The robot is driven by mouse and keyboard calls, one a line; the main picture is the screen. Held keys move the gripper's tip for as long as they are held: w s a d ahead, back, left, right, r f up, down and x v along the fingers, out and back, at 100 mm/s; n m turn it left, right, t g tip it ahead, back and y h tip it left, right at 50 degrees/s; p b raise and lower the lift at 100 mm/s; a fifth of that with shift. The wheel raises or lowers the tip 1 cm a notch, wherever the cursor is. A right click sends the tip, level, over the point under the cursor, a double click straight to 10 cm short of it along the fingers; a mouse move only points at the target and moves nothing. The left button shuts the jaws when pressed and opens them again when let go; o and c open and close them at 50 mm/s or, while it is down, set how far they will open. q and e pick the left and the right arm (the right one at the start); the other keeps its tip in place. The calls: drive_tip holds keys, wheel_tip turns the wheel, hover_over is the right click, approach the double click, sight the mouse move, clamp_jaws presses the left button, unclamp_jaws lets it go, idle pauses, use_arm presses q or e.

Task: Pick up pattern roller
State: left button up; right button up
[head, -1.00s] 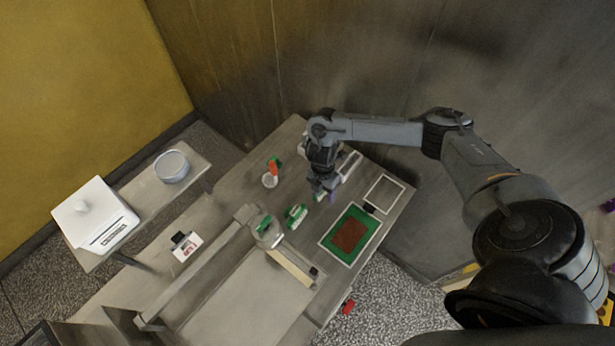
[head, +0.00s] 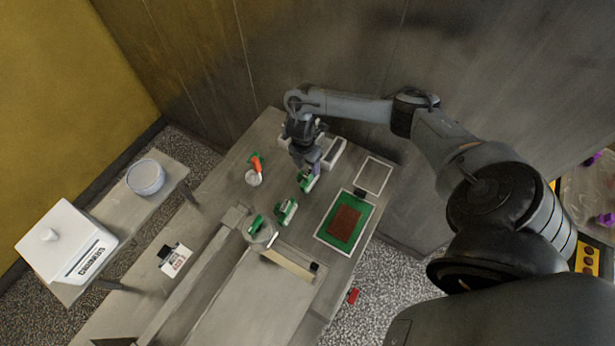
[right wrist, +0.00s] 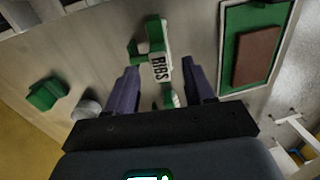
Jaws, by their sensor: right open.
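A green-and-white roller-like piece (head: 308,182) lies on the table just under my right gripper (head: 307,170). In the right wrist view this piece (right wrist: 158,66) carries the label "RIBS" and lies just beyond the open fingertips, in line with the gap between them. My right gripper (right wrist: 160,72) is open and empty. A second green-and-white piece (head: 286,211) lies nearer the bottom of the head view; part of a green item (right wrist: 168,98) shows between the fingers in the wrist view. My left gripper is not in view.
A green mat with a brown slab (head: 345,222) lies right of the rollers. A white cup (head: 253,178) stands left, beside an orange-and-green item (head: 257,162). White blocks (head: 333,152) stand behind the gripper.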

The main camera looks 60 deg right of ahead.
sight(308, 172)
drive_tip(key=shift+s+a+f, duration=0.1)
drive_tip(key=shift+a+f, duration=0.05)
drive_tip(key=shift+f, duration=0.3)
drive_tip(key=shift+s+a+f, duration=0.1)
drive_tip(key=shift+f, duration=1.25)
clamp_jaws()
